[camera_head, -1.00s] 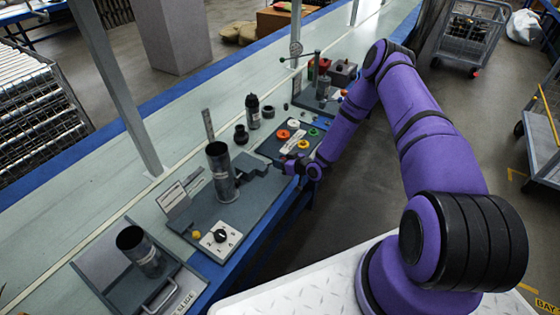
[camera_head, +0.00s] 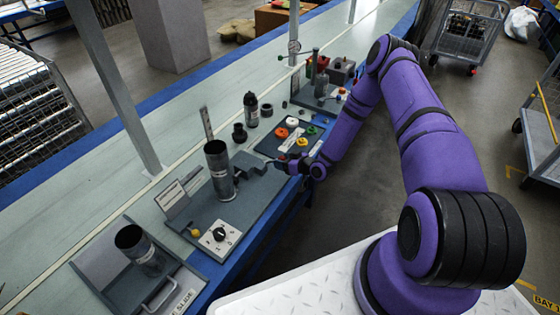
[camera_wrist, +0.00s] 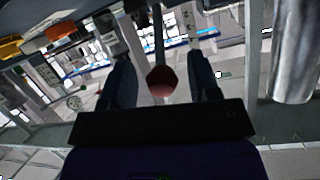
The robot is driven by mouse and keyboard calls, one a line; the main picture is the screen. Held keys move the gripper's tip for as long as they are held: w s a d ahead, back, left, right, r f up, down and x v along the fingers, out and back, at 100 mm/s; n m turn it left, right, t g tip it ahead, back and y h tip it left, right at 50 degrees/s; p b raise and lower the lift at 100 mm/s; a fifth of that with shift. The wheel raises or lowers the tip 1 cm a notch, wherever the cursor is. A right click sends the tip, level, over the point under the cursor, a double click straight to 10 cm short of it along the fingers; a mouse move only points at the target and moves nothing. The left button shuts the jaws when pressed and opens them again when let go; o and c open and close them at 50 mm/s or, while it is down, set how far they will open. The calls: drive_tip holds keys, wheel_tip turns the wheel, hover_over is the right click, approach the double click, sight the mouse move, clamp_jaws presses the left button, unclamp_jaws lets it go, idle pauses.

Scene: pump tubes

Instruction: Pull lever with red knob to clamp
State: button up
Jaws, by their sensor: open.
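The red knob (camera_wrist: 162,84) sits at the end of a thin dark lever (camera_wrist: 158,40) in the wrist view. My gripper (camera_wrist: 159,62) is open, with one dark finger on each side of the knob and a visible gap to both. In the head view my gripper (camera_head: 297,167) is at the front edge of the bench, beside the grey clamp block (camera_head: 247,163). An upright dark metal tube (camera_head: 219,170) stands at that block.
A tray (camera_head: 190,292) with another tube is at the near left. A dial box (camera_head: 219,236) stands on the grey plate. A board with coloured rings (camera_head: 292,122) lies beyond my gripper. A shiny cylinder (camera_wrist: 294,55) is at the right of the wrist view.

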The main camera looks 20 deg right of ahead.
drive_tip(key=v, duration=0.8)
drive_tip(key=shift+s+d, duration=0.15)
drive_tip(key=shift+s, duration=0.15)
drive_tip(key=shift+r, duration=0.15)
